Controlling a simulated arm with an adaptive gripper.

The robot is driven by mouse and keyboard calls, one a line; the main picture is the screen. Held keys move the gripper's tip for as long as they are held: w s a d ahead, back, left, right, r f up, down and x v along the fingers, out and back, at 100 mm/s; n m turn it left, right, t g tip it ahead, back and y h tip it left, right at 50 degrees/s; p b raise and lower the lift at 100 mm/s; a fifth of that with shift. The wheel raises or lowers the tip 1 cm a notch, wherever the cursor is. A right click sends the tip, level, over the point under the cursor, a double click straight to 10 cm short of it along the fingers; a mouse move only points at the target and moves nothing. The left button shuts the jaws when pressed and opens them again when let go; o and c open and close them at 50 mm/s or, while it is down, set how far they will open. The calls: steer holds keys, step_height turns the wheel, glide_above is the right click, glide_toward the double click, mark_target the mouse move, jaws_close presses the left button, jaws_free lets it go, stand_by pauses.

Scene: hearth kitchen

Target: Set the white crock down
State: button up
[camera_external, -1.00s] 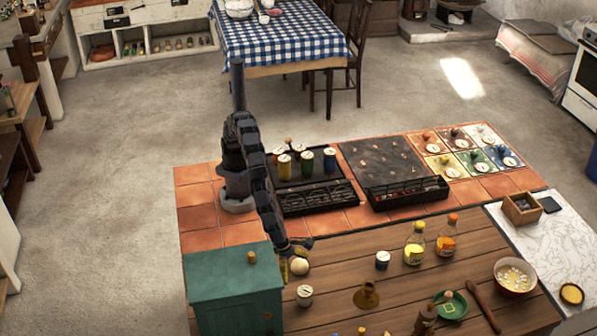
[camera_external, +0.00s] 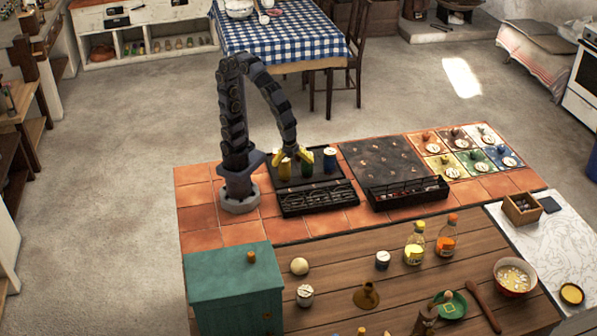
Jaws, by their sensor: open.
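I cannot be sure which thing is the white crock. A small whitish pot (camera_external: 305,296) stands upright on the wooden counter (camera_external: 340,290), right of the green cabinet. A round cream thing (camera_external: 299,266) sits just behind it. A white-topped jar with a dark side (camera_external: 382,260) stands further right. My gripper (camera_external: 292,158) is open, pointing down over the jars on the left black rack. I see nothing held, though the view is small.
The green cabinet (camera_external: 232,280) rises at the counter's left. Two sauce bottles (camera_external: 430,242) stand at the middle right, with a bowl (camera_external: 514,278) beyond. A brass holder (camera_external: 366,295) stands in front. A second black tray (camera_external: 380,165) lies right of the rack.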

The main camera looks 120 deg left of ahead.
steer(key=s+a+r+n+g+h, duration=0.2)
steer(key=s+n, duration=0.9)
steer(key=s, duration=0.4)
steer(key=shift+a+n, duration=0.4)
